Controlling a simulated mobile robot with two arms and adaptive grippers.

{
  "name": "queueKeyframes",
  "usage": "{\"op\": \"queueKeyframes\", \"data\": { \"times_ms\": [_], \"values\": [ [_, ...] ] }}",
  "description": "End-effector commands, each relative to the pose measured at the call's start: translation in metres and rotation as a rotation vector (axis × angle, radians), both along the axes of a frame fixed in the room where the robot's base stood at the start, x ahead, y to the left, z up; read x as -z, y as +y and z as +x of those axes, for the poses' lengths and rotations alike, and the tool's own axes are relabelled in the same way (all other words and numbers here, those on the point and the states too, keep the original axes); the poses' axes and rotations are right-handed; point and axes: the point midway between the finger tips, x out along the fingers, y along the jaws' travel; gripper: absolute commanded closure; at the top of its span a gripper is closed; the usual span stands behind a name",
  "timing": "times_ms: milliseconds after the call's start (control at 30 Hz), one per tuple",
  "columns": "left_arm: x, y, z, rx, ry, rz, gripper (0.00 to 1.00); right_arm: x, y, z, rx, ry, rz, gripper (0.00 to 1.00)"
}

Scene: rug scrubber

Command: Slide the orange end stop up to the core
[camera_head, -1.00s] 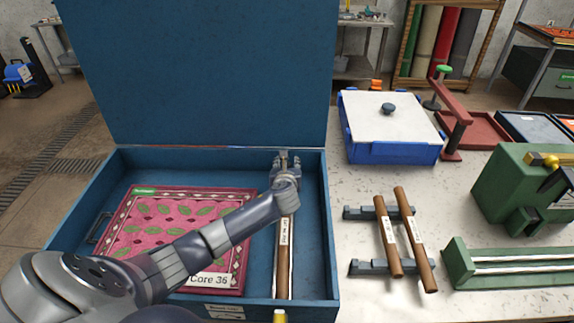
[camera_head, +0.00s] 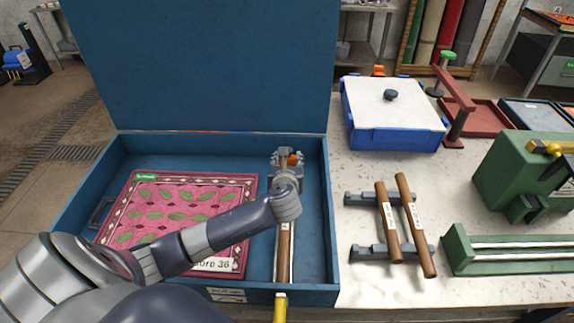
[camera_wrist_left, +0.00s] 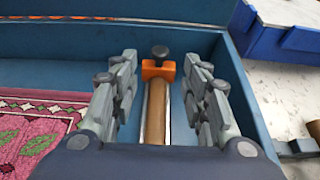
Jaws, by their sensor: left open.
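The orange end stop (camera_wrist_left: 158,70) sits at the far end of a rail in the blue case, with a dark knob on top. It shows in the left wrist view between my fingers, and only partly in the head view (camera_head: 297,158). The brown core (camera_wrist_left: 158,112) lies along the rail, its far end close to the stop; I cannot tell if they touch. In the head view the core (camera_head: 284,245) runs toward the case front. My left gripper (camera_wrist_left: 158,82) is open, with its fingers on both sides of the stop and core. My right gripper is not in view.
A pink rug (camera_head: 165,215) lies left in the blue case (camera_head: 325,220), whose tall lid stands open behind. Two brown cores (camera_head: 388,225) rest on grey racks to the right. A blue box (camera_head: 393,110) and green machine (camera_head: 510,175) stand farther right.

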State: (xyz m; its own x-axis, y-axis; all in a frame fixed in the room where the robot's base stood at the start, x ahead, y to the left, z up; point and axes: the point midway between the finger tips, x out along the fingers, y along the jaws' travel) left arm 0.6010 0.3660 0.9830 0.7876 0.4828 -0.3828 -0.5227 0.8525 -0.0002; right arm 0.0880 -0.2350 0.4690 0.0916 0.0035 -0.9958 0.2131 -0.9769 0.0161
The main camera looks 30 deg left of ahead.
Motion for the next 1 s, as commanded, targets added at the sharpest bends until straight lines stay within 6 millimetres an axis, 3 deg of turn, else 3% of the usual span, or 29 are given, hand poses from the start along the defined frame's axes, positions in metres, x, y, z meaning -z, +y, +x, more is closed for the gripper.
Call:
{"op": "queueKeyframes", "data": {
  "times_ms": [300, 1000],
  "values": [
    [-0.009, -0.012, -0.020, 0.000, 0.000, 0.001, 0.58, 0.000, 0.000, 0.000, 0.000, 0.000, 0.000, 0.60],
    [-0.009, -0.013, -0.020, 0.000, 0.001, -0.001, 0.58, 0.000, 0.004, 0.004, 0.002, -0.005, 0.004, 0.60]
  ]
}}
